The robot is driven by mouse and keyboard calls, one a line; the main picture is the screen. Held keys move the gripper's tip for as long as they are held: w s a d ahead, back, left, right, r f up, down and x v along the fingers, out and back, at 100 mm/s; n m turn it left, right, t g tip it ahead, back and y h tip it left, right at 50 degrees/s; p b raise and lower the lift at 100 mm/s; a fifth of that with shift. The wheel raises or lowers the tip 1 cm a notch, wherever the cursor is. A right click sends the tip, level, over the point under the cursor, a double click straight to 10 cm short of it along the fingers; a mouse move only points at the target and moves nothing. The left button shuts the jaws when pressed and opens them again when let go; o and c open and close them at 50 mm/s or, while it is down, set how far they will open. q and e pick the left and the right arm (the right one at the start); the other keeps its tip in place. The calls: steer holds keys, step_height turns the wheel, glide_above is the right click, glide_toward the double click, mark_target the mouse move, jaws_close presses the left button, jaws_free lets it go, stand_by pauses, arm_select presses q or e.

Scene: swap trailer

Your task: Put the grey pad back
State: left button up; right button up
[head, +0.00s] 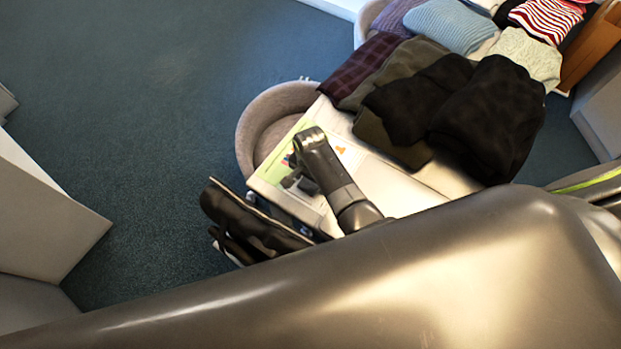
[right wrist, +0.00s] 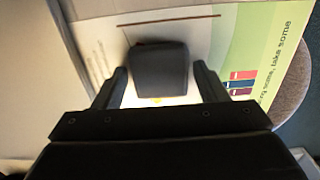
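The grey pad (right wrist: 160,68) shows in the right wrist view as a dark grey block with rounded corners, over a white printed surface. My right gripper (right wrist: 162,84) is open, with one finger on each side of the pad. A gap shows between the pad and the right finger; the left finger is close to it, and I cannot tell whether they touch. In the head view my right gripper (head: 296,183) is small and dark over the table's left corner, and I cannot make out the pad there. My left gripper is not in view.
The white table (head: 400,188) carries a green and white sign (head: 272,172) and folded dark clothes (head: 490,120). A round beige basket (head: 262,112) stands beside it. Black long shapes (head: 255,225) lie at its left side. Blue carpet (head: 150,110) is clear at left.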

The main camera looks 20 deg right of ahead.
mark_target(311, 183)
steer(key=shift+o, duration=0.6)
step_height(311, 183, up, 12)
steer(key=shift+r, duration=0.2)
steer(key=shift+f, duration=0.1)
stand_by(0.6)
